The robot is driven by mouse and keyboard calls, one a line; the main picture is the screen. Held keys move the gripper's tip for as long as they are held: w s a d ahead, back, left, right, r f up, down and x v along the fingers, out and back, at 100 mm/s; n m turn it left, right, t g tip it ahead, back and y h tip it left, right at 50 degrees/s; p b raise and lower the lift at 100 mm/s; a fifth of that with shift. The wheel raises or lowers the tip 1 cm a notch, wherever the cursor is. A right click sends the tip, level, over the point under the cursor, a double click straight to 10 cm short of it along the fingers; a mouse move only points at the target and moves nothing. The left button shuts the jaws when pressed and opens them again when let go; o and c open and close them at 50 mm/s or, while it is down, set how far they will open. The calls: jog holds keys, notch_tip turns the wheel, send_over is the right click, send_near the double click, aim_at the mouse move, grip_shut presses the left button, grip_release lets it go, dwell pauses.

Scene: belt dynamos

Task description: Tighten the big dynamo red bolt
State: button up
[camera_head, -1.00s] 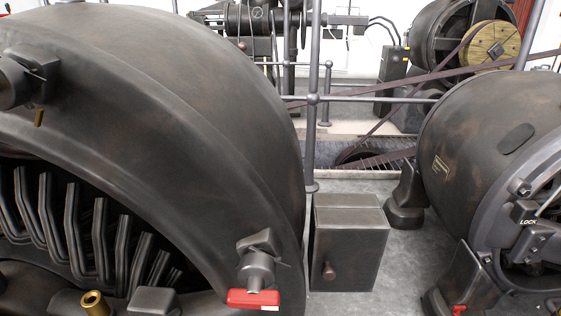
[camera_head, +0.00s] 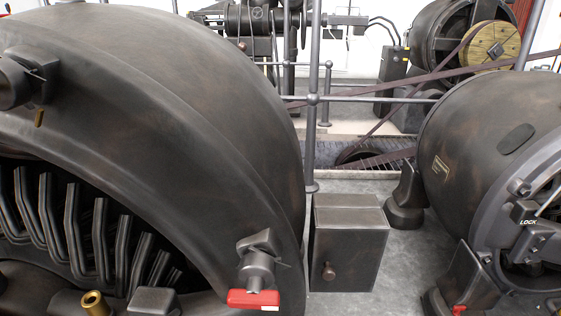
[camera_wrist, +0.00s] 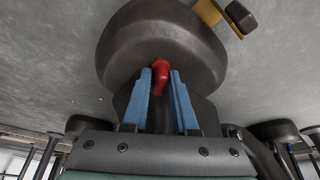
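A red-handled bolt (camera_head: 253,298) sits on the lower right rim of the big dynamo (camera_head: 170,90) in the head view. A smaller red part (camera_head: 459,310) shows at the foot of the right-hand dynamo. In the wrist view, my gripper (camera_wrist: 161,74) has two blue fingers standing apart. A red bolt or knob (camera_wrist: 161,70) on a dark rounded body (camera_wrist: 160,32) lies between and just beyond the fingertips. I see no clear grip on it, and contact is hard to tell. I cannot tell which red part this is. My gripper is not visible in the head view.
A dark box with a knob (camera_head: 348,245) stands on the floor right of the big dynamo. The right-hand dynamo (camera_head: 480,140) and a metal railing (camera_head: 313,150) flank the grey floor. A yellow bracket (camera_wrist: 208,10) shows at the wrist view's top.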

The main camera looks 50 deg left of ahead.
jog(key=o, duration=0.4)
jog(key=shift+p+v, duration=4.85)
jog(key=shift+v, duration=1.65)
jog(key=shift+c, duration=0.4)
